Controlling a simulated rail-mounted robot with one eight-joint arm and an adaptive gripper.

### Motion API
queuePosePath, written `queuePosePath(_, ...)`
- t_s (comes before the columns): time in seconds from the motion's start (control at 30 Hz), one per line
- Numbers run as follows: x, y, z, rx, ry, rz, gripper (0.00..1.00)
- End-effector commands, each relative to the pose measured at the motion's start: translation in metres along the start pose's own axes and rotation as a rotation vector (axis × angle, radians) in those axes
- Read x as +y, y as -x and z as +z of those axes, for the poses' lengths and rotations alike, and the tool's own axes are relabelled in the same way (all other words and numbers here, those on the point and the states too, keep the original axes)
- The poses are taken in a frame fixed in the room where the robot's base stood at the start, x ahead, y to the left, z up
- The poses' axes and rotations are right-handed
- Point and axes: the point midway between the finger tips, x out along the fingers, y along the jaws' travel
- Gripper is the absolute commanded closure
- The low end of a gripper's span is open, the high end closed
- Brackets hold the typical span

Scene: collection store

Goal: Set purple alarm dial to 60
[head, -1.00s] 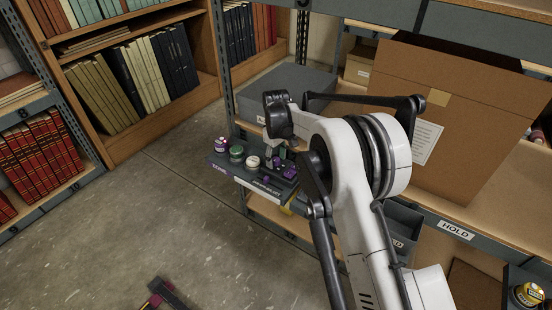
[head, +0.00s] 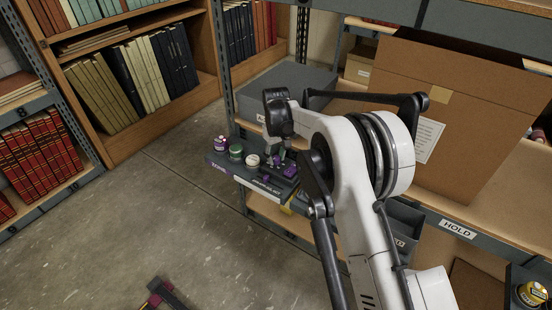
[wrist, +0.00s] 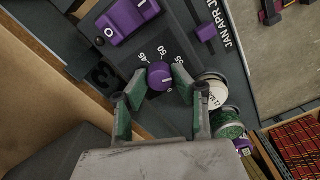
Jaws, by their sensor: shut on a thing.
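The purple alarm dial (wrist: 160,76) is a round knob on a dark panel in the wrist view, with white numbers such as 45 and 50 around its far side. A small pale mark shows near its lower right edge; the value it points to is not clear. My gripper (wrist: 157,82) has its green-padded fingers on both sides of the dial, shut on it. In the head view my gripper (head: 276,152) is low over the dark panel (head: 228,167) at the shelf's edge, and the arm partly hides the dial there.
A purple switch block (wrist: 125,20) and a purple slider (wrist: 206,32) are on the same panel. White (head: 253,161), green (head: 236,153) and purple-and-white (head: 220,144) round containers stand left of my gripper. A grey box (head: 290,88) is behind; a large cardboard box (head: 460,110) is right.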

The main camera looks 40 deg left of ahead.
Motion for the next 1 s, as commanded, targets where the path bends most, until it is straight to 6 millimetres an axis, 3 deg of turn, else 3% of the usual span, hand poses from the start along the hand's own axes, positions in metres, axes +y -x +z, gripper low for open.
queuePosePath(0.5, 0.0001, -0.0005, -0.0001, 0.001, -0.447, 0.0, 1.0)
queuePosePath(1.0, 0.0001, 0.0001, -0.0002, 0.001, -0.644, 0.0, 1.0)
